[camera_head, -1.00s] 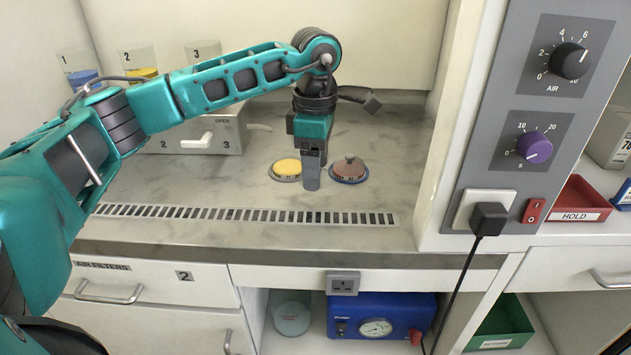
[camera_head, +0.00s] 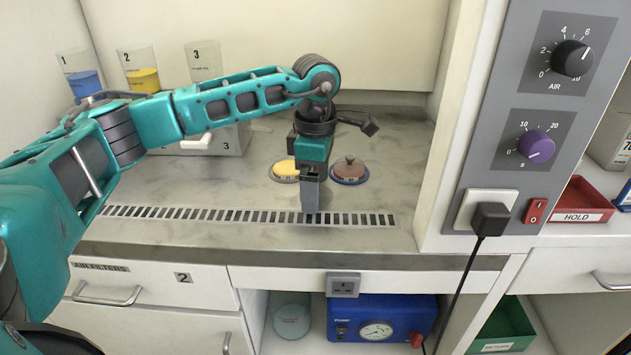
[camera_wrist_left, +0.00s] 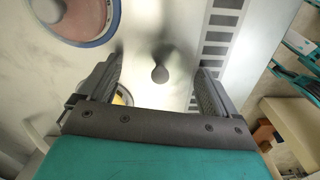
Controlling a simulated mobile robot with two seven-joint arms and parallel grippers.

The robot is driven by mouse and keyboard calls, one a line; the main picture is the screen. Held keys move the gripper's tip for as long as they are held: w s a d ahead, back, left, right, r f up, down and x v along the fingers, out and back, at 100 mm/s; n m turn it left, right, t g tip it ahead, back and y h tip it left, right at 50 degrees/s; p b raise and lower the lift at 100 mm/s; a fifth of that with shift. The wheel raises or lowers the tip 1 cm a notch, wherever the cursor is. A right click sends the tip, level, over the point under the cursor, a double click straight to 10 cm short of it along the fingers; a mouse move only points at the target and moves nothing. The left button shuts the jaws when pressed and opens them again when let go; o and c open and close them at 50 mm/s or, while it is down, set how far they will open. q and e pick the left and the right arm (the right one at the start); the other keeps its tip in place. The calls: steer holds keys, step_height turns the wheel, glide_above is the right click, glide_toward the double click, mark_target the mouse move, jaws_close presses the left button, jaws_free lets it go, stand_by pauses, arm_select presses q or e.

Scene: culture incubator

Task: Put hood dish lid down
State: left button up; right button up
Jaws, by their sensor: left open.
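My left gripper (camera_head: 309,205) points down over the hood floor, in front of the two dishes. In the left wrist view its two fingers (camera_wrist_left: 160,85) stand apart. Between them shows a small grey knob, apparently on a pale or clear lid (camera_wrist_left: 160,73); neither finger visibly touches the knob. The lid's rim is hard to make out, and the gripper hides it in the head view. The yellow dish (camera_head: 284,170) is partly behind the gripper and peeks past a finger in the wrist view (camera_wrist_left: 122,97). The red-brown dish (camera_head: 349,171) carries a knobbed lid. My right gripper is out of view.
A slotted vent strip (camera_head: 250,214) runs along the hood's front edge. A grey box (camera_head: 228,140) stands behind my left arm, with three numbered beakers (camera_head: 142,75) at the back. The hood's side panel (camera_head: 490,150) bounds the right. Floor left of the dishes is clear.

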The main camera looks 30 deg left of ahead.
arm_select(q)
step_height(320, 180, up, 12)
steer(key=p, duration=0.2)
steer(key=shift+r, duration=0.2)
stand_by(0.7)
